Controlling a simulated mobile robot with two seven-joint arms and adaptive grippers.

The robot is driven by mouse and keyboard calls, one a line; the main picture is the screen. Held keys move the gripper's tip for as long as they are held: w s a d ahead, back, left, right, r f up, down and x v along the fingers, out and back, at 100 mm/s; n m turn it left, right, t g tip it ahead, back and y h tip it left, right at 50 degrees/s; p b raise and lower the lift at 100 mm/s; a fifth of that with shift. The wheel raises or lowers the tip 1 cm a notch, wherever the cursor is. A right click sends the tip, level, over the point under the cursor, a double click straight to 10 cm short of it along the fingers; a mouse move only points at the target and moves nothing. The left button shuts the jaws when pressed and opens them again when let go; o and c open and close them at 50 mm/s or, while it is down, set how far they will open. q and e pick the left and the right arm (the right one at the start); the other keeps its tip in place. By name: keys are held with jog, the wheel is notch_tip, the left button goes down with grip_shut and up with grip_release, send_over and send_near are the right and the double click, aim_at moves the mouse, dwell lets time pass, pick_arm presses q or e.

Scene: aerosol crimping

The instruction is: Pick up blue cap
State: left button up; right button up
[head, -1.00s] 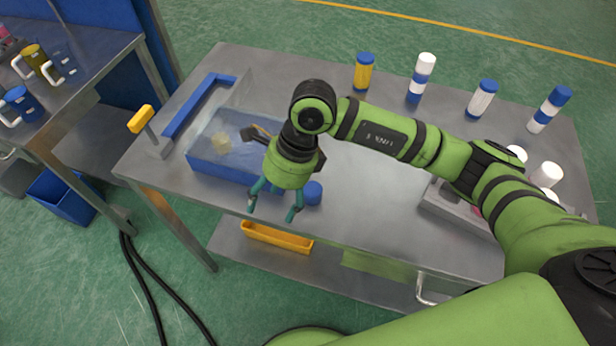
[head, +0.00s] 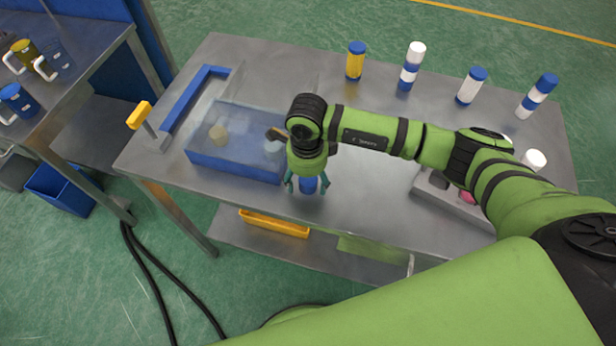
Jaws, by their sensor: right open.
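The blue cap (head: 308,185) stands on the grey metal table near its front edge, just right of the blue tray. My right gripper (head: 307,187) points down over it, open, with one teal finger on each side of the cap. The gripper body hides the cap's upper part, and I cannot tell whether the fingers touch it. My left gripper is not in view.
The blue tray (head: 205,165) with a clear cover is left of the gripper. Several capped cans, including a yellow one (head: 355,62), stand along the back edge. A grey fixture (head: 425,188) is at right. A yellow-handled lever (head: 140,115) is at left.

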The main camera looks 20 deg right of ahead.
jog(key=c, duration=0.8)
jog(key=shift+r+b, duration=0.35)
jog(key=shift+r, duration=0.05)
notch_tip(320, 180, up, 3)
jog(key=shift+w+f+b, duration=0.15)
jog(key=shift+b, duration=0.7)
jog(key=s+a+r+b, duration=0.25)
jog(key=s+r, duration=0.45)
jog(key=s, duration=0.4)
jog(key=w+d+r+n, duration=0.1)
jog(key=w+d+n, duration=0.2)
jog(key=n, duration=0.8)
jog(key=w+d+r+n, duration=0.1)
jog(key=w+d+n, duration=0.2)
jog(key=n, duration=0.8)
jog(key=shift+w+d+n+b, duration=0.3)
jog(key=shift+d+b, duration=0.1)
jog(key=shift+d, duration=0.7)
